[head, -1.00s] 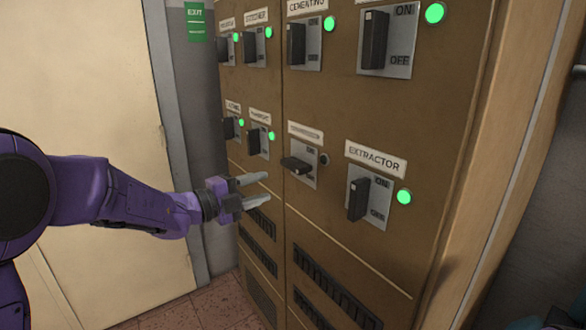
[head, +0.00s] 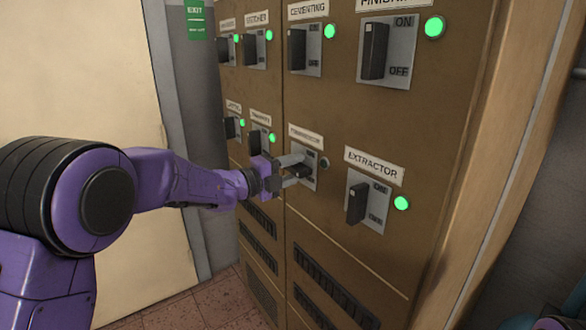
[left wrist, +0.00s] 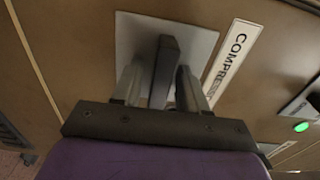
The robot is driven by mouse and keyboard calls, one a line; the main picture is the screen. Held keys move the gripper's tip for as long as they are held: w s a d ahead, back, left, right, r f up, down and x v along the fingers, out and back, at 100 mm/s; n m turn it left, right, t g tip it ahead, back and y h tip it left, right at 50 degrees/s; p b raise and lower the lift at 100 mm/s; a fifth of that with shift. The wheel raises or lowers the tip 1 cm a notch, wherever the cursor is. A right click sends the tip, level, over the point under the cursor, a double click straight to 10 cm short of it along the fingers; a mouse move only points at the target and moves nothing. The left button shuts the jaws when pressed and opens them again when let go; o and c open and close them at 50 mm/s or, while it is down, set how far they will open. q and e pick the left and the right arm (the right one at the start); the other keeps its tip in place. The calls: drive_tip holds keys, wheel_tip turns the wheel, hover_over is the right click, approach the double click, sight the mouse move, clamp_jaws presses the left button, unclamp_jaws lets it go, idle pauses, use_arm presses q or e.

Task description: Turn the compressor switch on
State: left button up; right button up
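The compressor switch is a dark handle (head: 302,171) on a grey plate (left wrist: 207,42) under the COMPRESSOR label (head: 305,136). Its handle sits crosswise, unlike the upright handles around it, and its lamp (head: 324,163) is dark. My left gripper (head: 291,171) is at the switch with its two fingers apart, one above and one below the handle. In the left wrist view the handle (left wrist: 165,70) stands between the fingers of the left gripper (left wrist: 157,88). A narrow gap shows on the right side; contact on the left is unclear. My right gripper is not in view.
The extractor switch (head: 357,203) with a lit green lamp (head: 401,203) is close on the right. Several other switches with green lamps are on the brown cabinet (head: 400,130). A pale door (head: 75,80) is at the left.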

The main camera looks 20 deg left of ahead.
use_arm(q)
clamp_jaws()
drive_tip(key=shift+n, duration=0.3)
drive_tip(key=n+p, duration=0.3)
drive_tip(key=n, duration=0.1)
drive_tip(key=shift+r, duration=0.15)
drive_tip(key=n+p, duration=0.3)
drive_tip(key=n, duration=0.1)
drive_tip(key=shift+n+p, duration=0.35)
drive_tip(key=shift+n, duration=0.05)
drive_tip(key=n+p, duration=0.4)
drive_tip(key=n, duration=0.1)
drive_tip(key=shift+n+p, duration=1)
drive_tip(key=shift+n, duration=0.7)
drive_tip(key=shift+f, duration=0.2)
